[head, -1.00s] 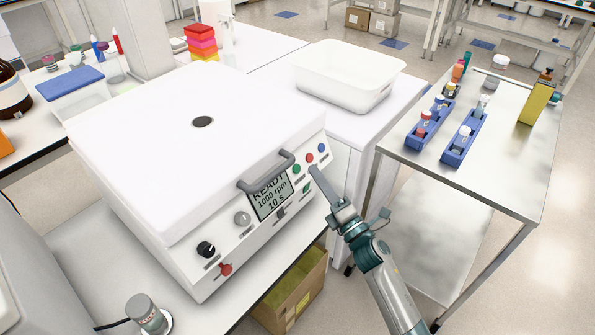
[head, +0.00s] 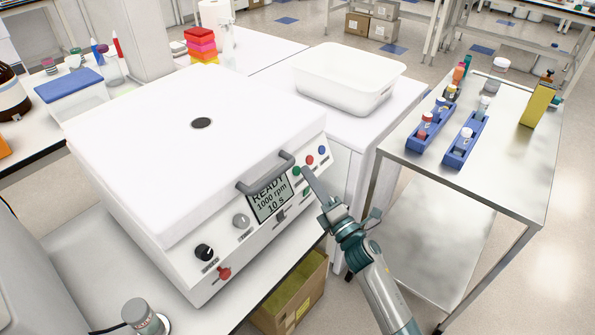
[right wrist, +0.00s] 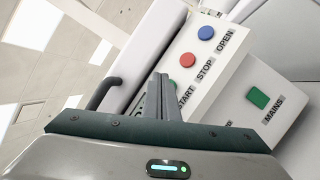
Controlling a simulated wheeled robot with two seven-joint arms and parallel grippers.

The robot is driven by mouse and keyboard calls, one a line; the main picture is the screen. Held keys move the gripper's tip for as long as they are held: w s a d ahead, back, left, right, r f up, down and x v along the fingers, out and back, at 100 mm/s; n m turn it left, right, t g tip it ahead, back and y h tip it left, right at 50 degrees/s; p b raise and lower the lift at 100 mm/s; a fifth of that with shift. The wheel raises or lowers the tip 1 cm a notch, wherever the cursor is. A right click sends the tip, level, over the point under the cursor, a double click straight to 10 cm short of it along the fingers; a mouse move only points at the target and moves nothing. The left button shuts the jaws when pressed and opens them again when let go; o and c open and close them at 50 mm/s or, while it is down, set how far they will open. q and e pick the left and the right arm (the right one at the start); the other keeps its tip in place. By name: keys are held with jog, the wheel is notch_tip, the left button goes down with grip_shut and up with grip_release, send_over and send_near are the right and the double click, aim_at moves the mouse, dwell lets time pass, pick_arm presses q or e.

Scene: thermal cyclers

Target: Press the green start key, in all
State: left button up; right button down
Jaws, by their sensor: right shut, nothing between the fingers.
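A white benchtop machine with a closed lid (head: 150,120) has a display (head: 270,200) reading READY, 1000 rpm, 10 s. On its sloped front panel are the green start key (head: 297,171), a red stop key (head: 309,160) and a blue open key (head: 321,150). In the right wrist view the green start key (right wrist: 173,83) is mostly hidden behind my fingers, beside the START label. My right gripper (head: 306,170) is shut and empty, its tips right at the green key. I cannot tell whether they touch it. My left gripper is not in view.
A grey lid handle (head: 265,174) arches just left of the keys. A green MAINS switch (right wrist: 258,97) sits lower on the panel. A white tub (head: 345,80) stands behind. A steel table (head: 510,165) with blue racks is at right.

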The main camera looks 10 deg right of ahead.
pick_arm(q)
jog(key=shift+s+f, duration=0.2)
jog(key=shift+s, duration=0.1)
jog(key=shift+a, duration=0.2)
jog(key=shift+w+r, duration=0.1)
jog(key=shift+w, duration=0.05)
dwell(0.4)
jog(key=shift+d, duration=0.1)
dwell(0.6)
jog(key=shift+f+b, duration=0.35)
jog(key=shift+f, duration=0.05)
pick_arm(e)
jog(key=shift+w+a+f, duration=0.2)
jog(key=shift+w, duration=0.05)
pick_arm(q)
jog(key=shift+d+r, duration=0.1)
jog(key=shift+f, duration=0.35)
pick_arm(e)
jog(key=shift+w+a+f, duration=0.15)
jog(key=shift+w+a, duration=0.1)
jog(key=shift+w, duration=0.05)
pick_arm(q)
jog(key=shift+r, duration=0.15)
pick_arm(e)
jog(key=shift+s+d, duration=0.1)
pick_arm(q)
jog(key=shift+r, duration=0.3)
pick_arm(e)
jog(key=shift+s+d+r, duration=0.35)
jog(key=shift+s, duration=0.15)
